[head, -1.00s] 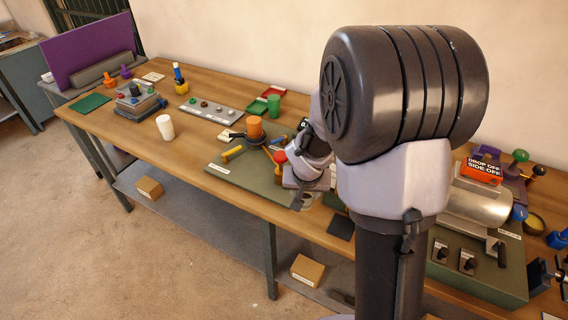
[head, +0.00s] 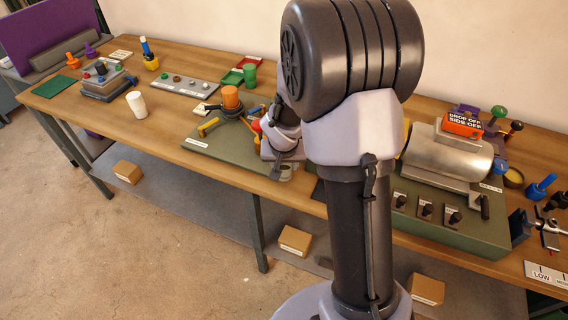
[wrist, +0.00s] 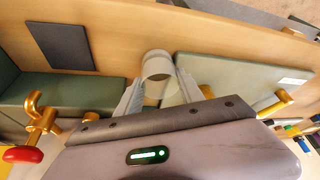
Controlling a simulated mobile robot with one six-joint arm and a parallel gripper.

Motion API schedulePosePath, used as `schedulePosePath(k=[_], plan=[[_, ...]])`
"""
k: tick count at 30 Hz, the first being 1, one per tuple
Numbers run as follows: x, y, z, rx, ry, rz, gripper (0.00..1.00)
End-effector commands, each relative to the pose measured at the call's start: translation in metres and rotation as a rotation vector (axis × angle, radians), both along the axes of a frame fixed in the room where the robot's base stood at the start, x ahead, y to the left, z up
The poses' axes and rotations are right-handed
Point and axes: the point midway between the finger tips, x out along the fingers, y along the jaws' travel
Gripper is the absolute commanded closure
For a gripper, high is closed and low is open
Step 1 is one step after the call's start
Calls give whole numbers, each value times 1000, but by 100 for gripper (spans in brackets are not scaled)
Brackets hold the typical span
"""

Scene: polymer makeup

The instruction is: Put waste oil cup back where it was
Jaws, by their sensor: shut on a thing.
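The waste oil cup, a pale grey round cup (wrist: 158,66), is between the two fingertips of my gripper (wrist: 157,85) in the wrist view. My gripper is shut on it, one finger on each side. In the head view the cup (head: 286,173) shows only partly, below my gripper (head: 284,160), near the front edge of the workbench (head: 255,187). It is close to the right end of a green plate (head: 225,155). I cannot tell whether it touches the wood or hangs just above it.
A dark square pad (wrist: 60,46) lies on the wood beside the cup in the wrist view. A green machine base (head: 455,228) with knobs and a metal cylinder stands to the right. An orange cup (head: 230,97) and yellow handles are on the plate. A white cup (head: 137,104) stands farther left.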

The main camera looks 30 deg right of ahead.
Motion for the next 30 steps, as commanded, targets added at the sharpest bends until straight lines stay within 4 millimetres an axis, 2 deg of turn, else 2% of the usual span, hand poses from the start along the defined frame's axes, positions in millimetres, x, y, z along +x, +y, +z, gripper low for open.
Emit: schedulePosePath(k=[3,4,7,17,20,27,30], plan=[[0,0,-3,0,0,0,100],[0,0,-3,0,0,1,51],[0,0,-2,0,0,1,34],[0,0,2,0,0,0,34],[0,0,20,0,0,1,34],[-24,14,87,-1,-4,-1,34],[-33,19,106,-1,-2,0,34]])
